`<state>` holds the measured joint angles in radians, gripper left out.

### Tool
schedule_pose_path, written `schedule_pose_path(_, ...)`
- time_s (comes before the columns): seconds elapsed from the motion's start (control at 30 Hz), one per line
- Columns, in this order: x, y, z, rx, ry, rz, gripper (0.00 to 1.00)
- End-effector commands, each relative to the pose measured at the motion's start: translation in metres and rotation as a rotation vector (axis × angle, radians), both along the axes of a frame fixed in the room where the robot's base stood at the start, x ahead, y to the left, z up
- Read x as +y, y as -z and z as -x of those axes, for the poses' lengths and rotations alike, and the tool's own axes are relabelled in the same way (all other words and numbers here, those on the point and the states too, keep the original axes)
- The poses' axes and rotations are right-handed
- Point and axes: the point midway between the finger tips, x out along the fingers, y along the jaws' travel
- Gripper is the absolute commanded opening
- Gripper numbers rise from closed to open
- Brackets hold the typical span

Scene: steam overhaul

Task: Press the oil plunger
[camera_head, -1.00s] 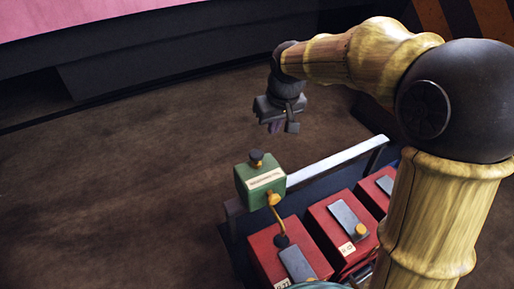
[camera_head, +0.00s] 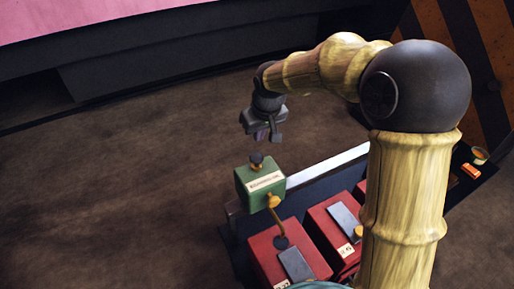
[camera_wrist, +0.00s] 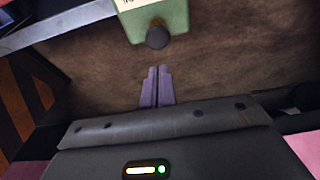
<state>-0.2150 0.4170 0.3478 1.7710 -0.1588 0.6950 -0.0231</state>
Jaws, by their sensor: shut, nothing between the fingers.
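The oil plunger is a dark round knob (camera_head: 257,160) on top of a green box (camera_head: 260,185) with a pale label, at the left end of the bench. The knob also shows in the wrist view (camera_wrist: 158,36), under the lower edge of the green box (camera_wrist: 160,12). My gripper (camera_head: 265,136) is just above the knob in the head view, apart from it as far as I can tell. In the wrist view its purple fingers (camera_wrist: 157,84) are together and empty, pointing towards the knob with a gap between.
A yellow pipe (camera_head: 276,216) runs from the green box to a red box (camera_head: 290,255). Another red box (camera_head: 335,235) stands beside it. A pale rail (camera_head: 325,163) runs along the bench's back. An orange item (camera_head: 471,171) lies at right. The brown floor at left is clear.

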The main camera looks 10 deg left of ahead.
Motion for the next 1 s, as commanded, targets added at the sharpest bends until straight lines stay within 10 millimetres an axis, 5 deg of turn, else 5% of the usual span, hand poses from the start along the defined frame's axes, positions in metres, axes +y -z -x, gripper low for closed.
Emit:
schedule_pose_path(0.5,0.007,0.076,-0.009,0.002,-0.002,0.001,0.00)
schedule_pose_path(1.0,0.007,0.087,-0.009,0.000,-0.001,-0.001,0.00)
